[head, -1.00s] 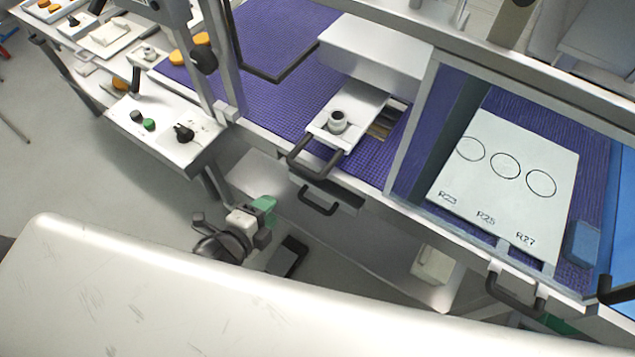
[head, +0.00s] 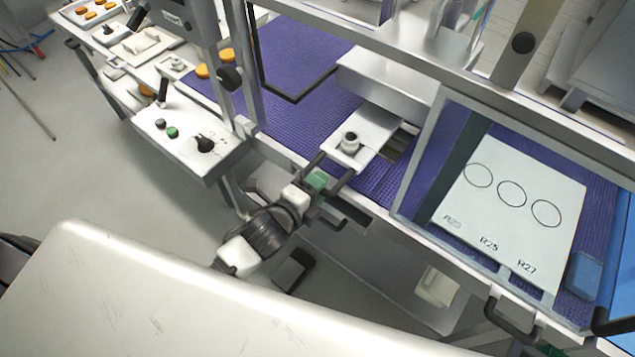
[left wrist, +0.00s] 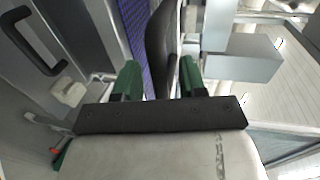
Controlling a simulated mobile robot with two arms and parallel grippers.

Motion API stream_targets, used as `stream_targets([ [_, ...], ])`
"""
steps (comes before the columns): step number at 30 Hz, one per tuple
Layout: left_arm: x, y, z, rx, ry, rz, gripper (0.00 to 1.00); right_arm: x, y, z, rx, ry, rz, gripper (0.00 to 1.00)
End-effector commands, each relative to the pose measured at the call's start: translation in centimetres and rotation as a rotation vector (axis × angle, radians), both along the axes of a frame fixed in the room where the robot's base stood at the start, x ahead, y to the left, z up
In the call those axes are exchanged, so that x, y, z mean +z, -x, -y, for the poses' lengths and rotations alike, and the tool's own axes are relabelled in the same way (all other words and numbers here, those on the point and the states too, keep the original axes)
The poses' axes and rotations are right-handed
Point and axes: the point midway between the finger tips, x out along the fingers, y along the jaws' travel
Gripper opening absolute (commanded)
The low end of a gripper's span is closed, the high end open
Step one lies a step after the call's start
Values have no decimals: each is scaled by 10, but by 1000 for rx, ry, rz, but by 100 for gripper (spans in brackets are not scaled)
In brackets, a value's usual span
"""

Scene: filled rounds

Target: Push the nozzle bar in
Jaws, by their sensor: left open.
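The nozzle bar appears to be the pale sliding plate (head: 378,132) with a round black-topped knob (head: 350,142), sticking out from under a grey housing at the bench's front. A black U-shaped handle (head: 346,180) is at its front end. My left gripper (head: 317,182) is at this handle and hides part of it. In the left wrist view, its two green fingers (left wrist: 159,80) stand apart, with a dark curved bar (left wrist: 161,42), likely the handle, between or just beyond them. I cannot tell whether they touch it. My right gripper is not in view.
A grey housing (head: 392,80) stands behind the plate on the purple mat (head: 300,45). A framed bay with a white card (head: 515,205) of three circles is at right. A control box (head: 185,140) with knob and buttons is at left. Another black handle sits just below.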

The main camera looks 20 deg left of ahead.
Motion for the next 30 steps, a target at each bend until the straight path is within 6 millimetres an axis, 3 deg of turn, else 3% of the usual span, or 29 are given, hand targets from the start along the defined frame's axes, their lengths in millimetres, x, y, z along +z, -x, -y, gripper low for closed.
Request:
stream_targets([
  [10, -1, -4, 2, 0, 1, -1, 40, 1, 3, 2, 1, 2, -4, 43],
  [18, -1, -4, 1, 0, 1, -1, 0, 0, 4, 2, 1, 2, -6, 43],
  [30, -1, -12, 4, 0, -1, 0, 0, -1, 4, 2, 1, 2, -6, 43],
])
